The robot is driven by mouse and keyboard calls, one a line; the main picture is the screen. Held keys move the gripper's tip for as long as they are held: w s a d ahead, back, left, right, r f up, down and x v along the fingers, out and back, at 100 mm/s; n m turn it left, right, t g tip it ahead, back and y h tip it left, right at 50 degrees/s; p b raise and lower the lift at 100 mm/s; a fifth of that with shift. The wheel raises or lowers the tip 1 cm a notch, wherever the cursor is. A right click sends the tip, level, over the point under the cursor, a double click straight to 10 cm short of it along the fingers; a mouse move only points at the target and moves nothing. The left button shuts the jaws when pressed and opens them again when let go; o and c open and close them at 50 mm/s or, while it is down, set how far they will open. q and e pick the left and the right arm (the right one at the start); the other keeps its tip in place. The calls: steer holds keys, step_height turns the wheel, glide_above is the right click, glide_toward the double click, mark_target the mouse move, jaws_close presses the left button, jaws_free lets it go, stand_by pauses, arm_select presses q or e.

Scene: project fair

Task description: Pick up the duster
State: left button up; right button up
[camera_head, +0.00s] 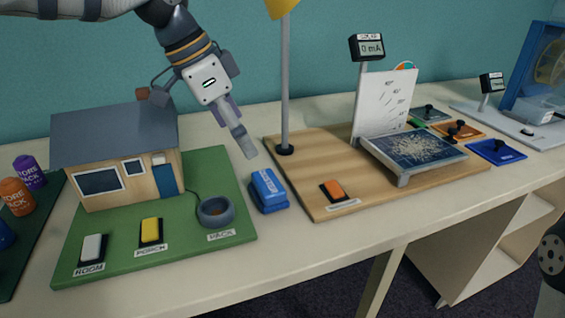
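The duster, which I take to be the blue block with a pale label (267,189), lies on the table between the green house board and the wooden board. My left gripper (246,146) reaches down from the upper left, its fingertips above and slightly behind the duster, apart from it in the picture. The fingers overlap from this angle, so I cannot tell how far apart they are. Nothing shows held in them. My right gripper is not in view; a dark part at the right edge may belong to my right arm.
The model house (120,160) on its green board (195,252) stands left, with a round grey cup (215,210). The wooden board (310,160) carries a lamp pole (285,80) and a solar panel (413,148). Bare table (290,245) lies in front of the duster.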

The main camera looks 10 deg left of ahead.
mark_target(267, 181)
arm_select(q)
steer(key=f, duration=0.1)
steer(key=d+f, duration=0.1)
steer(key=f, duration=0.2)
steer(key=shift+s+d+f+b, duration=0.25)
steer(key=shift+d+b, duration=0.05)
steer(key=shift+d, duration=0.05)
steer(key=x, duration=0.7)
steer(key=shift+d+r, duration=0.15)
steer(key=shift+d, duration=0.25)
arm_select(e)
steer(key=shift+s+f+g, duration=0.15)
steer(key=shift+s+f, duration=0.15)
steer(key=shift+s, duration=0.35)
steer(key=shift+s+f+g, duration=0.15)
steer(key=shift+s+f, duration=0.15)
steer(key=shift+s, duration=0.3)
arm_select(q)
steer(key=c, duration=1.2)
